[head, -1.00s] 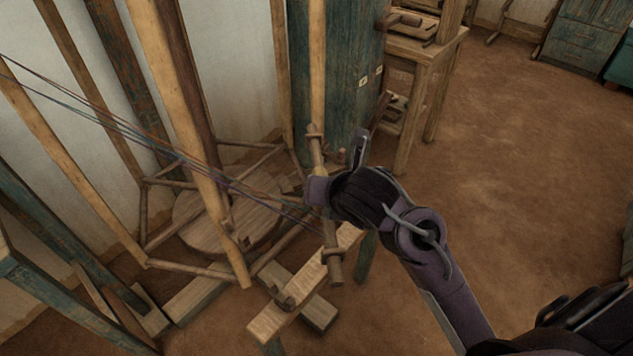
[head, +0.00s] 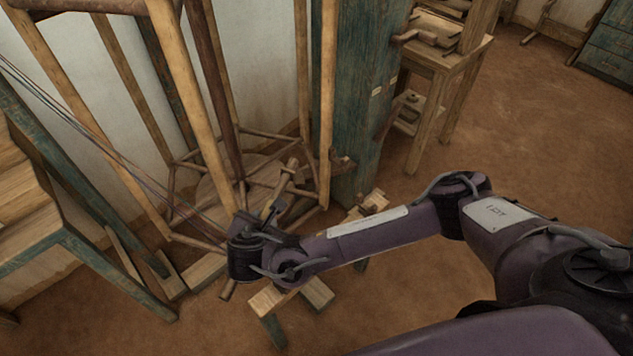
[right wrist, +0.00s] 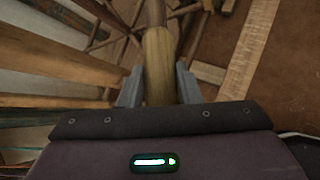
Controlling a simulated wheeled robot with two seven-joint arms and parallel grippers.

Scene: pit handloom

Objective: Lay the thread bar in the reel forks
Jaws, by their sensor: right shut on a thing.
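The thread bar is a brown wooden rod with a ringed collar near its end (head: 287,180). It slants from upper right to lower left in the head view, and its middle is hidden behind my right wrist. My right gripper (head: 276,208) is shut around it. In the right wrist view the bar (right wrist: 158,65) runs between the two grey fingers (right wrist: 158,88). Thin coloured threads (head: 125,150) come down from the upper left toward the bar. The tall wooden reel frame (head: 192,85) stands behind it. I cannot make out the reel forks clearly. My left gripper is not in view.
A low wooden bench (head: 268,299) stands just below the bar and my forearm. A teal post (head: 358,100) rises behind to the right, with a wooden table (head: 452,62) beyond. A teal-edged loom frame (head: 75,245) is at left. The floor (head: 540,130) is clear at right.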

